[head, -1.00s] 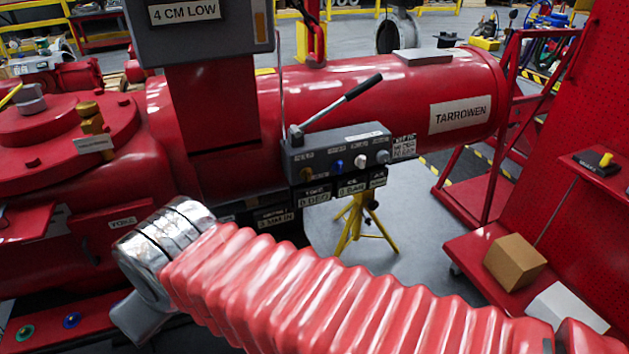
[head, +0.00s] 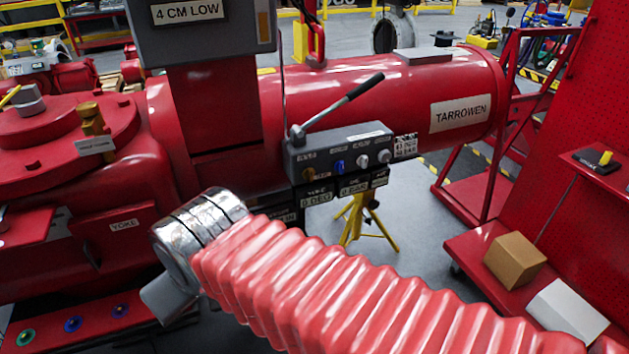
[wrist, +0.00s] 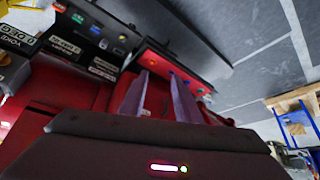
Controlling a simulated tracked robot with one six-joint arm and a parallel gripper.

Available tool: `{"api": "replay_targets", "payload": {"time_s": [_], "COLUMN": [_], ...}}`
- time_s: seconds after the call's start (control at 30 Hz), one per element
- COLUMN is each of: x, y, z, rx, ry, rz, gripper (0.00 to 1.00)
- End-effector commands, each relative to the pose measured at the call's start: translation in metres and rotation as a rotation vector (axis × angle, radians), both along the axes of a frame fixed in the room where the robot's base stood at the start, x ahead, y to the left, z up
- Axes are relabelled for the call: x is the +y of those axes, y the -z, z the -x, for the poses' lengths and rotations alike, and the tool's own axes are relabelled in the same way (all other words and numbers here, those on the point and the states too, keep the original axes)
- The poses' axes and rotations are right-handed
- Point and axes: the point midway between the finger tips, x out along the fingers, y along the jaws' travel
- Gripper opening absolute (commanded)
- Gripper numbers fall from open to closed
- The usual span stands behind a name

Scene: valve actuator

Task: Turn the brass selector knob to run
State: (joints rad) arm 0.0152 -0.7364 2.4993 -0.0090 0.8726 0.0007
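A small brass knob (head: 309,174) sits at the left end of a row of knobs on the grey control box (head: 300,158) in the head view. I cannot make out its setting. My arm's chrome wrist is below and left of the box, apart from it, and its fingers are hidden in the head view. In the wrist view my gripper (wrist: 160,82) has its two fingers apart with nothing held between them. The labelled panel (wrist: 70,35) lies up and left of the fingers; I cannot surely pick out the brass knob there.
A long lever (head: 340,107) stands on the control box, with blue and pale knobs beside the brass one. A brass fitting (head: 92,120) stands on the red housing at left. A red ledge (head: 95,322) with coloured rings is below. Cardboard (head: 515,262) lies at right.

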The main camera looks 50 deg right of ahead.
Motion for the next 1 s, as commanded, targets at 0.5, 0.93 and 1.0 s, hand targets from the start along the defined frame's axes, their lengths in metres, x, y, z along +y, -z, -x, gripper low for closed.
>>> {"api": "replay_targets", "payload": {"time_s": [0.5,0.93,1.0], "x": [-0.15,-0.286,-0.304], "y": [0.03,0.07,0.078], "z": [-0.101,-0.124,-0.122], "rx": [-0.229,-0.44,-0.476], "ry": [0.224,0.309,0.315], "rz": [0.191,0.32,0.33], "gripper": [0.3,0.3,0.3]}}
